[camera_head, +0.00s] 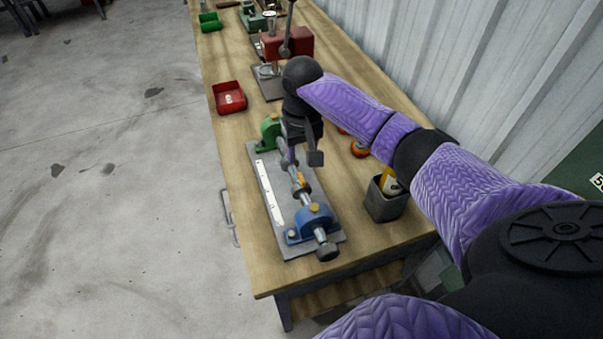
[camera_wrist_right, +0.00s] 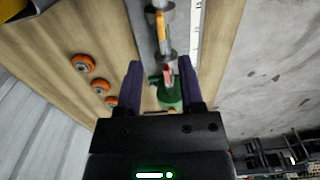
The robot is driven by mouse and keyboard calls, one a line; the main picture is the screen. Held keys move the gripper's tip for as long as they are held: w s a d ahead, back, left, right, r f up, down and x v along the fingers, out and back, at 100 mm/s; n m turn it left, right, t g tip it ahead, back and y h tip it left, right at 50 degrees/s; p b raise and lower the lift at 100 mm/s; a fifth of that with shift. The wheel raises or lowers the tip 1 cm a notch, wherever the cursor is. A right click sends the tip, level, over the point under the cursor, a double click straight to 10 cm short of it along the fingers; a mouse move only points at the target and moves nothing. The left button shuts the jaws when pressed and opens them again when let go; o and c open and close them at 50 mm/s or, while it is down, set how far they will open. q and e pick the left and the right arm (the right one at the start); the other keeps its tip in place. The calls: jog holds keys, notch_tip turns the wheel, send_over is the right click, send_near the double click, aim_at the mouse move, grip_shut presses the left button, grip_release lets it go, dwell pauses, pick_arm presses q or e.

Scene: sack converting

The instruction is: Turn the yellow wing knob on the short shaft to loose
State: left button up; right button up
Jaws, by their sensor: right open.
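The short shaft (camera_head: 306,195) lies in a blue bearing block (camera_head: 312,224) and a green bearing block (camera_head: 268,132) on a grey plate. A small orange-yellow wing piece (camera_head: 300,180), seemingly the yellow wing knob, sits on a shaft collar; it shows in the wrist view as a yellow-orange strip (camera_wrist_right: 162,27). My right gripper (camera_head: 302,160) is open above the shaft, near the green block end. In the wrist view its fingers (camera_wrist_right: 160,68) straddle the shaft line, with a small red piece (camera_wrist_right: 166,76) between them. I cannot tell whether they touch anything. My left gripper is out of view.
A grey cup (camera_head: 384,203) stands right of the plate. Orange round pieces (camera_wrist_right: 83,64) lie on the bench beside the fixture. A red bin (camera_head: 229,98) and a red machine (camera_head: 287,43) stand farther back. A corrugated wall borders the bench's right side.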

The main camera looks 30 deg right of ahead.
aim_at(302, 177)
notch_tip(302, 177, down, 8)
jog(key=shift+r+b, duration=0.2)
jog(key=shift+b, duration=0.75)
jog(key=shift+c, duration=0.3)
grip_shut()
